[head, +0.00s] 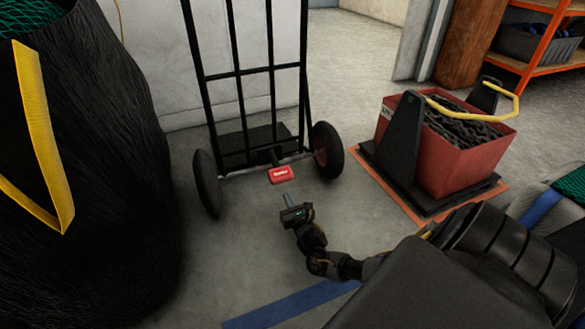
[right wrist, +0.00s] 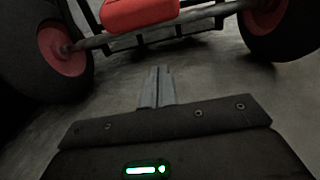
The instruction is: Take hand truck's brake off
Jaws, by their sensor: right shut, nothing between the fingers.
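The black hand truck (head: 238,71) stands upright against the wall in the head view, with a wheel on each side. A red brake pedal (head: 281,174) with white lettering sticks out from the middle of its axle towards me. The pedal also shows at the top of the right wrist view (right wrist: 138,11), cut off by the frame edge. My right gripper (head: 287,197) is shut and empty, just in front of and below the pedal, apart from it. Its closed fingers (right wrist: 157,85) point towards the axle in the right wrist view. My left gripper is not in view.
A red crate of chain (head: 456,163) with a yellow handle stands on a dark base to the right. A large black net bundle (head: 95,150) with a yellow strap fills the left. Orange shelving (head: 536,65) stands at the back right. Floor around the pedal is clear.

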